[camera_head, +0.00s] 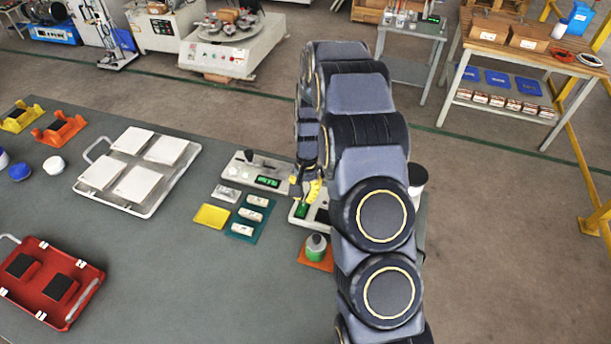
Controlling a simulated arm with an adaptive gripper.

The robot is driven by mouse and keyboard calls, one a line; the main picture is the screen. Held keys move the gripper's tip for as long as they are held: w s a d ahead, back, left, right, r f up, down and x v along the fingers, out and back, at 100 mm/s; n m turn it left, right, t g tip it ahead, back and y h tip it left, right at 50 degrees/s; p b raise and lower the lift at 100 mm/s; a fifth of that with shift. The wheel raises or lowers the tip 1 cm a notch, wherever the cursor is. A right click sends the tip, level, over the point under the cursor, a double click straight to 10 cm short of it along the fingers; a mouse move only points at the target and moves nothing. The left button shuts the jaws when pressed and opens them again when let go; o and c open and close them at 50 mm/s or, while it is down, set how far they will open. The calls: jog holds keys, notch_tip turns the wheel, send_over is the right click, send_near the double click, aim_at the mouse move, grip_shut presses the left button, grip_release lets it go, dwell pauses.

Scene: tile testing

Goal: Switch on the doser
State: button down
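Two pale bench devices with small green displays stand near the middle of the table's far side. The left device (246,165) shows almost whole, with a dark knob-like part on top. The right device (296,220) lies just below my gripper in the picture and is partly hidden by my arm. I cannot tell which one is the doser, nor whether a switch is on. My gripper (307,194), with yellow on its fingers, points down at the right device's display area. It is too small to tell whether the fingers are open or whether they touch the device.
On the grey table (190,275), a white tray (153,209) holds several pale tiles, and a red case (88,291) lies at left. A teal holder (236,233), a yellow pad (211,215) and a green-banded bottle (316,246) on an orange base stand near my arm. The front middle is clear.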

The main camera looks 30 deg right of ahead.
aim_at(304, 212)
jog(key=shift+s+a+f, duration=0.1)
jog(key=shift+f, duration=0.95)
jog(key=shift+s+a+f, duration=0.1)
jog(key=shift+f, duration=0.9)
jog(key=shift+s+a+f+t+h, duration=0.1)
jog(key=shift+s+f+t+h, duration=0.05)
jog(key=shift+f+t+h, duration=0.2)
jog(key=shift+s+a+f+t+h, duration=0.1)
jog(key=shift+f+t+h, duration=0.1)
jog(key=shift+t+h, duration=0.25)
jog(key=shift+w+d+r, duration=0.2)
jog(key=shift+w+d, duration=0.45)
jog(key=shift+w, duration=0.05)
